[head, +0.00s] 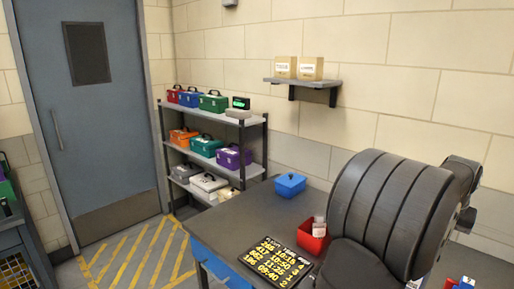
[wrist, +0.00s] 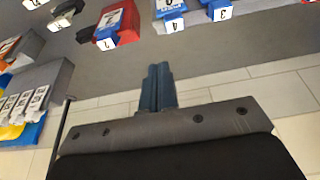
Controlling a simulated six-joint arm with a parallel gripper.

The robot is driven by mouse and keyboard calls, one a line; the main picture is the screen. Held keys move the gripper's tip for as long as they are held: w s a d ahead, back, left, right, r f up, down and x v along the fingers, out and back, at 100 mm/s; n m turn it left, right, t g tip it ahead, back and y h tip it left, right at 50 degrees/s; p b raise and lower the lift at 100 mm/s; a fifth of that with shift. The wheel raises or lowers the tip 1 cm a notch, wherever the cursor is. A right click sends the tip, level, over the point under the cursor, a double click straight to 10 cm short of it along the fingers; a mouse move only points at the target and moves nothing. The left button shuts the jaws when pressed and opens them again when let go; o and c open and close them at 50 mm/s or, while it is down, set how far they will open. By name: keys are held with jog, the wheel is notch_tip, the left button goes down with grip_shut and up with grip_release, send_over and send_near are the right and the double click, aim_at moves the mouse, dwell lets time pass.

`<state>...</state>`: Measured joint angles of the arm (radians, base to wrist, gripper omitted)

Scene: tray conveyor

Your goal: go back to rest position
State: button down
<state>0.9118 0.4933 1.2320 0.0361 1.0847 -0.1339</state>
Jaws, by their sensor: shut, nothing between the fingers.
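My gripper (wrist: 162,85) shows in the wrist view with its two dark blue fingers side by side and closed together, holding nothing. Its fingertips point up the picture toward a grey surface with labelled items, and they appear apart from them. In the head view the large dark segments of my own arm fill the right side, and the fingers cannot be made out there.
A shelf rack (head: 215,160) with coloured cases stands behind. The striped floor (head: 135,255) is clear.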

jog(key=s+d, duration=0.3)
jog(key=d, duration=0.2)
jog(key=shift+d+f, duration=0.35)
jog(key=shift+f, duration=0.1)
jog(key=shift+a, duration=0.1)
jog(key=w+a+r, duration=0.1)
jog(key=w+a, duration=0.2)
jog(key=a, duration=0.6)
jog(key=w+a+r, duration=0.1)
jog(key=w+a, duration=0.3)
jog(key=a, duration=0.5)
jog(key=shift+a, duration=0.25)
